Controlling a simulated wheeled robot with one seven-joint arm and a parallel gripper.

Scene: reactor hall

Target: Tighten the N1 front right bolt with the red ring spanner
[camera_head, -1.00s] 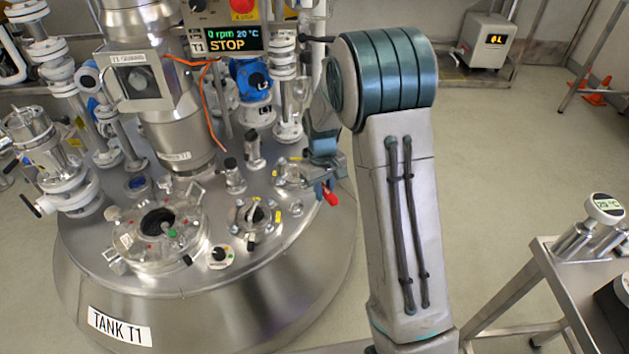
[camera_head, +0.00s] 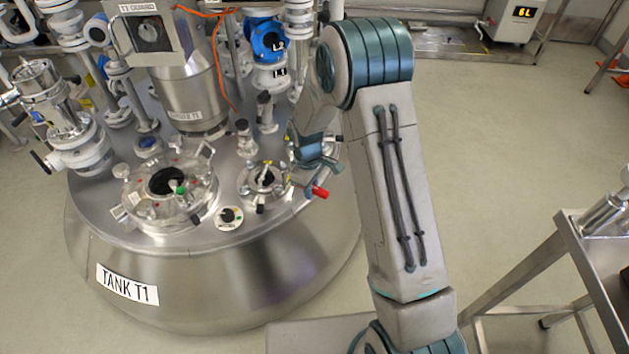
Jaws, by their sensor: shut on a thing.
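The red ring spanner (camera_head: 320,192) shows as a short red end sticking out at the right of my gripper (camera_head: 309,182). My gripper is shut on it, above the right edge of the tank lid. The rest of the spanner is hidden or too small to make out. A small round flanged nozzle (camera_head: 247,186) with bolts and yellow marks is just left of my gripper. Its label cannot be read, so I cannot tell whether it is N1. I cannot tell whether the spanner's ring touches a bolt.
A larger round manway (camera_head: 141,207) with an open dark centre lies left on Tank T1 (camera_head: 215,285). A small black knob (camera_head: 229,214) sits between them. White-flanged pipes and a blue valve (camera_head: 267,42) stand behind. A steel table (camera_head: 590,240) is at the right.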

